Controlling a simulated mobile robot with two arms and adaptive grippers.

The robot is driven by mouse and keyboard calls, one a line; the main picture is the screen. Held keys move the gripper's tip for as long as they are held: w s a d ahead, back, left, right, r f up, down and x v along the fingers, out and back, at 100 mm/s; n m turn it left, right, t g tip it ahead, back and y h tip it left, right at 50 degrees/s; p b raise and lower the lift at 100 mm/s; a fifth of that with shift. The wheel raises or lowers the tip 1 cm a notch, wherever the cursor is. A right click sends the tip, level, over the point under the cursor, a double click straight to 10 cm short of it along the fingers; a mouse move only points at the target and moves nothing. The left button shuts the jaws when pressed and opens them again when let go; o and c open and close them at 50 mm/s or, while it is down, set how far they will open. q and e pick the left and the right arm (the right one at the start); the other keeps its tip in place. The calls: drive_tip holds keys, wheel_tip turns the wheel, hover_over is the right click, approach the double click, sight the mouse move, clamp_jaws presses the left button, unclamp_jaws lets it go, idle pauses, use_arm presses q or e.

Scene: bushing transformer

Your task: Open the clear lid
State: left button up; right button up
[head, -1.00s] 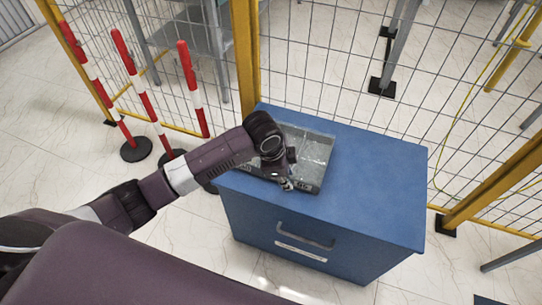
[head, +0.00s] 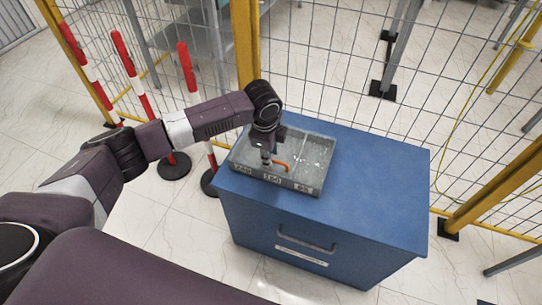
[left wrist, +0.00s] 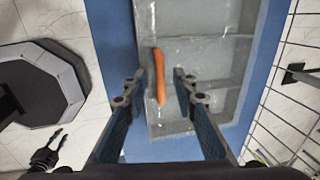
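A shallow grey box (head: 312,155) with a clear top sits on the blue cabinet. Its front edge carries several white labels. An orange handle (head: 282,167) shows at the box's near left part. In the left wrist view the orange handle (left wrist: 158,88) runs lengthwise between my fingers. My left gripper (head: 267,158) points down over the box, beside the handle. In the left wrist view the left gripper (left wrist: 159,76) is open, with a finger on either side of the handle and gaps visible. Whether the fingertips touch the lid is unclear.
The blue cabinet (head: 375,185) has bare top to the right of the box and a drawer handle (head: 307,238) in front. A yellow-framed mesh fence (head: 340,60) stands close behind. Red-and-white posts (head: 187,70) stand at the left.

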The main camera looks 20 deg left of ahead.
use_arm(q)
drive_tip(key=shift+w+f, duration=0.1)
drive_tip(key=shift+f, duration=0.4)
drive_tip(key=shift+c, duration=0.3)
clamp_jaws()
